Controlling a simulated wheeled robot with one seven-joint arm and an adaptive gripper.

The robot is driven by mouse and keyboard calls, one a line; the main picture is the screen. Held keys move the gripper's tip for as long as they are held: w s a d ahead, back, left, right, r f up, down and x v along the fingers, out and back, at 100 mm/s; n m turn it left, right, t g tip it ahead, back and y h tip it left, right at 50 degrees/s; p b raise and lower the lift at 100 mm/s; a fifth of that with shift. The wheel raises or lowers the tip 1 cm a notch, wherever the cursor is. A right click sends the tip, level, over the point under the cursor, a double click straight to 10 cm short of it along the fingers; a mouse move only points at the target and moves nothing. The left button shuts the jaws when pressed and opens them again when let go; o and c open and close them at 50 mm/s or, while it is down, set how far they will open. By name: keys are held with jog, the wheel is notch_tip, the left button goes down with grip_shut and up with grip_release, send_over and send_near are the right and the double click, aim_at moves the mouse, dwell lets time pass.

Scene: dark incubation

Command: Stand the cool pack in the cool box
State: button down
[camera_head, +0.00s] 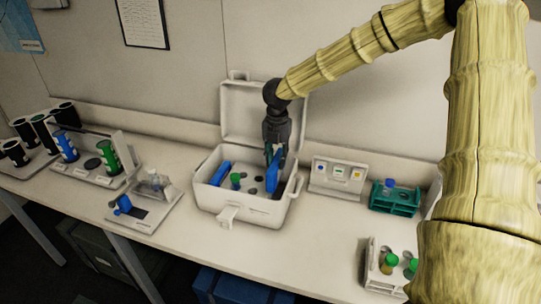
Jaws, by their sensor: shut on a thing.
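The white cool box (262,209) stands on the bench with its lid (240,108) raised against the wall. My gripper (274,156) points down into the right part of the box. It is shut on a blue cool pack (274,174), which is upright and slightly tilted inside the box opening. I cannot tell if the pack's lower edge touches the box floor. A second blue pack (220,172) leans at the left inner side. A green-capped tube (235,179) and several round holes show between the packs.
Left of the box are a small device with a blue knob (122,203) and a rack with blue and green cylinders (107,155). To the right are a small panel (337,177), a green rack (395,200) and a white rack with green-capped tubes (389,263).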

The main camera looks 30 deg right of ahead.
jog(key=f+b, duration=0.2)
jog(key=f, duration=0.1)
jog(key=shift+w+d+f, duration=0.15)
jog(key=shift+w+f, duration=0.15)
jog(key=shift+w, duration=0.05)
jog(key=shift+f+b, duration=0.15)
jog(key=shift+b, duration=0.2)
jog(key=shift+s+d, duration=0.1)
jog(key=shift+s, duration=0.55)
jog(key=shift+w+f, duration=0.1)
jog(key=shift+w, duration=0.3)
jog(key=shift+s, duration=0.25)
jog(key=shift+w, duration=0.1)
jog(key=shift+a+r, duration=0.2)
